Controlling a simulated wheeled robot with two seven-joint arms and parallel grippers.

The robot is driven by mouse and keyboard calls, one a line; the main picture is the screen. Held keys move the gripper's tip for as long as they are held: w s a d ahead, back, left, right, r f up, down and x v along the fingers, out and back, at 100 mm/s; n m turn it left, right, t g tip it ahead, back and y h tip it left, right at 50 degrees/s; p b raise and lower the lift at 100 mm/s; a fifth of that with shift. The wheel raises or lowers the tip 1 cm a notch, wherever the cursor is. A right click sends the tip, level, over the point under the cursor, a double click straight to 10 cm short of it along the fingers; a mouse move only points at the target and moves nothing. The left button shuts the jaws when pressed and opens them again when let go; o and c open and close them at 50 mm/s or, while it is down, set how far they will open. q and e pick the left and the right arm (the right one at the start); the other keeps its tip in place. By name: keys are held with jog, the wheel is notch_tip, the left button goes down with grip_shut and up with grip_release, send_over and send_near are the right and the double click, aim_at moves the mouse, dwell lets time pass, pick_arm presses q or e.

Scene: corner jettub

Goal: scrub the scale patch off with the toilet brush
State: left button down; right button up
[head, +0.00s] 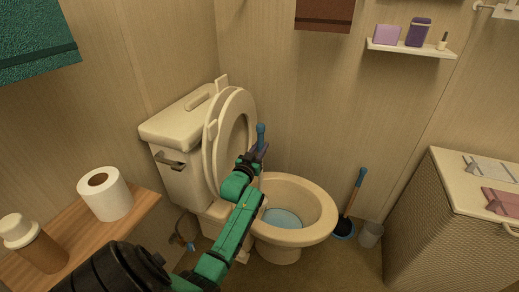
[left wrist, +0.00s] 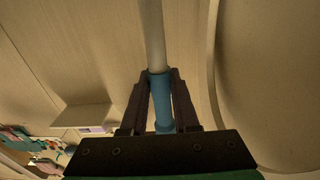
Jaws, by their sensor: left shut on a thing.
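My left gripper (head: 259,153) is shut on the blue grip (head: 261,130) of the toilet brush, over the back of the toilet bowl (head: 326,212) near the raised seat. In the left wrist view, the fingers (left wrist: 160,103) close on either side of the blue grip (left wrist: 161,90), and a pale shaft (left wrist: 152,35) runs on from it. The brush head is not visible; my arm covers part of the bowl. Bluish water (head: 283,218) shows in the bowl. I cannot make out a scale patch. My right gripper is not in view.
The raised lid and seat (head: 232,130) stand beside the tank (head: 182,165). A blue-handled plunger (head: 354,193) and a grey cup (head: 370,235) stand right of the bowl, beside a cabinet (head: 440,210). A wooden shelf (head: 75,248) at left holds a paper roll (head: 105,194) and a bottle (head: 36,244).

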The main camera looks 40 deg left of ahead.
pick_arm(q)
jog(key=shift+w+a, duration=0.15)
jog(key=shift+w, duration=0.45)
jog(key=shift+r, duration=0.1)
